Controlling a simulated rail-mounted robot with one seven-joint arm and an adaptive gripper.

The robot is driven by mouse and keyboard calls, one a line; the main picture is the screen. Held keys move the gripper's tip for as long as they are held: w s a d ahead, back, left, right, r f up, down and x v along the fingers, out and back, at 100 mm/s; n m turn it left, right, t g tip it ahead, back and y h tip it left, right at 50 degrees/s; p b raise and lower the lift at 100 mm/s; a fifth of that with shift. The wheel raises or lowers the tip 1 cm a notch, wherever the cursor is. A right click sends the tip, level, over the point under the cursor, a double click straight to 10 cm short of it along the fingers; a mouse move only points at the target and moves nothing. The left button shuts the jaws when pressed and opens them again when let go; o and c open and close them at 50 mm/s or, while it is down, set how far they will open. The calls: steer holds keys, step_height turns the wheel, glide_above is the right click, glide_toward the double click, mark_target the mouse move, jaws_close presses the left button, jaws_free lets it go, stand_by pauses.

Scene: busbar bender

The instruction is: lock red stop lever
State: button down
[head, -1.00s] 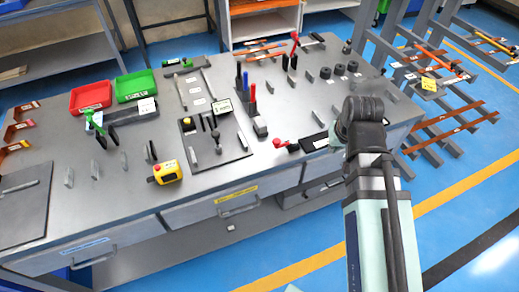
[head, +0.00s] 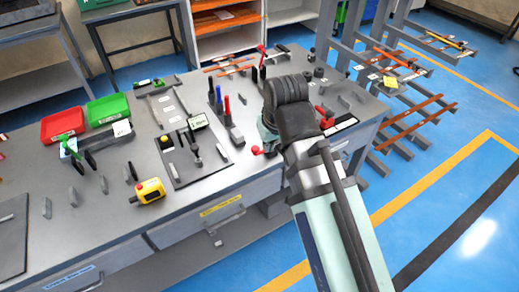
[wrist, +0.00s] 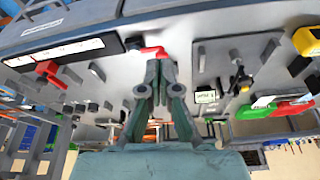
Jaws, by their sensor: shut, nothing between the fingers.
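A red-handled lever (head: 257,150) sits near the bench's front edge, left of my arm in the head view. In the wrist view, its red handle (wrist: 152,51) lies just beyond my fingertips. My gripper (wrist: 160,68) is shut and empty, pointing at this handle; I cannot tell whether it touches. In the head view my arm mostly hides the gripper and the lever's base. A second red lever (head: 323,115) stands right of my arm and also shows at the left of the wrist view (wrist: 50,72). A third, upright red lever (head: 262,50) stands near the back.
The grey bench (head: 215,178) carries a black plate with posts (head: 192,155), a yellow control box (head: 149,191), a red bin (head: 62,124) and a green bin (head: 108,109). Blue and red upright handles (head: 220,98) stand behind the front lever. A bar rack (head: 405,100) stands at the right.

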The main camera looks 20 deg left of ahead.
steer(key=w+a+f, duration=0.1)
steer(key=f, duration=0.2)
steer(key=w+a+f+p, duration=0.1)
steer(key=w+f, duration=0.1)
steer(key=f, duration=0.1)
steer(key=w+a+f+p, duration=0.1)
steer(key=w+a+f, duration=0.1)
steer(key=f, duration=0.1)
steer(key=shift+f, duration=0.4)
steer(key=shift+w+a+f, duration=0.15)
steer(key=shift+w+a, duration=0.05)
steer(key=shift+w, duration=0.05)
steer(key=shift+w, duration=0.15)
